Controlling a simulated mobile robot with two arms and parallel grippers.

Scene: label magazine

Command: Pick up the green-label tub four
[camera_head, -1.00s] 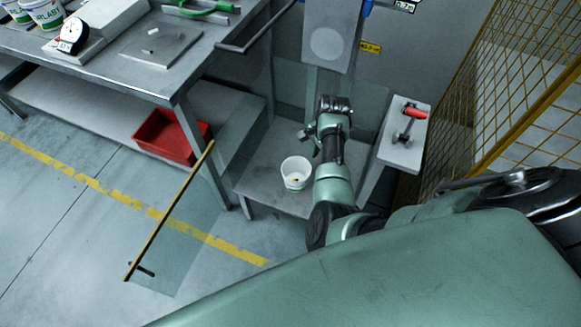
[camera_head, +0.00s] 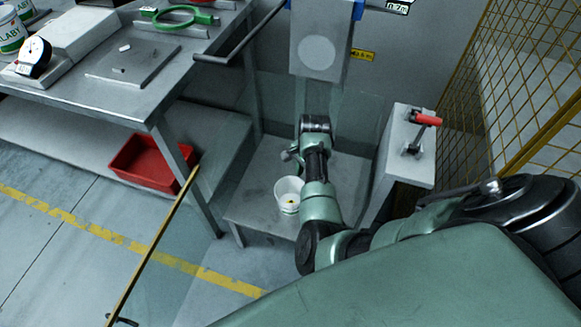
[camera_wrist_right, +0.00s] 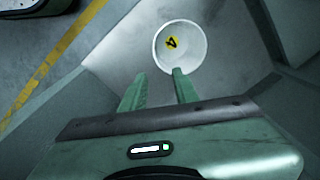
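A white open tub (camera_head: 287,196) stands upright on a grey metal platform. In the right wrist view the same tub (camera_wrist_right: 199,56) shows its round rim and a yellow mark with a black "4" inside; no green label shows on its visible side. My right gripper (camera_head: 291,157) is just behind the tub in the head view, partly hidden by its own wrist. In the wrist view the right gripper (camera_wrist_right: 160,73) has its two green fingers spread and empty, with the tips close to the tub's near rim. My left gripper is not in view.
The grey platform (camera_head: 255,195) sits below a machine column (camera_head: 320,45). A post with a red-handled clamp (camera_head: 428,119) stands right of it, beside yellow mesh fencing (camera_head: 530,80). A workbench (camera_head: 120,95) with tubs, and a red bin (camera_head: 150,160) below, lie left.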

